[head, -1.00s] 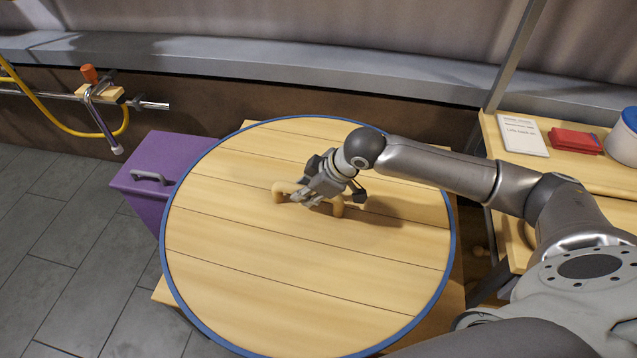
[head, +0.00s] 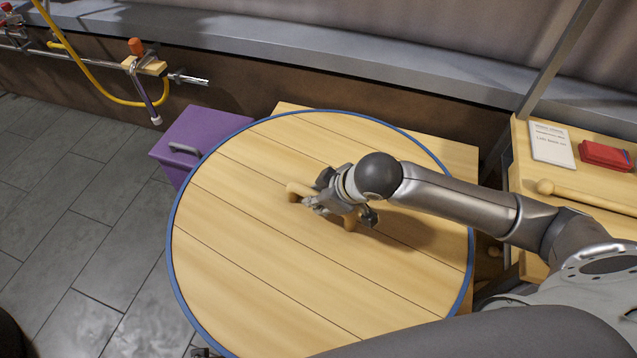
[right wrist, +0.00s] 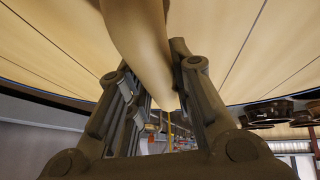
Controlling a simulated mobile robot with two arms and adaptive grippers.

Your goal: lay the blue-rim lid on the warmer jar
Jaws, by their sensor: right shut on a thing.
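The blue-rim lid (head: 250,270) is a large round plank disc with a blue edge and a bar handle (head: 296,190) at its middle. My right gripper (head: 338,207) is shut on this handle from above. In the right wrist view the pale handle (right wrist: 140,40) runs between the fingers, with the lid's planks (right wrist: 60,45) behind. The lid lies over a square wooden top (head: 455,155), whose far corners show past the rim. I cannot tell whether they touch. No jar opening shows; anything under the lid is hidden. My left gripper is not clearly seen.
A purple box (head: 215,125) with a grey handle stands close to the lid's far left. A bench (head: 530,185) at right holds a notepad (head: 552,145), a red case (head: 606,155) and a wooden rod (head: 590,197). A yellow hose (head: 88,78) hangs at the back left.

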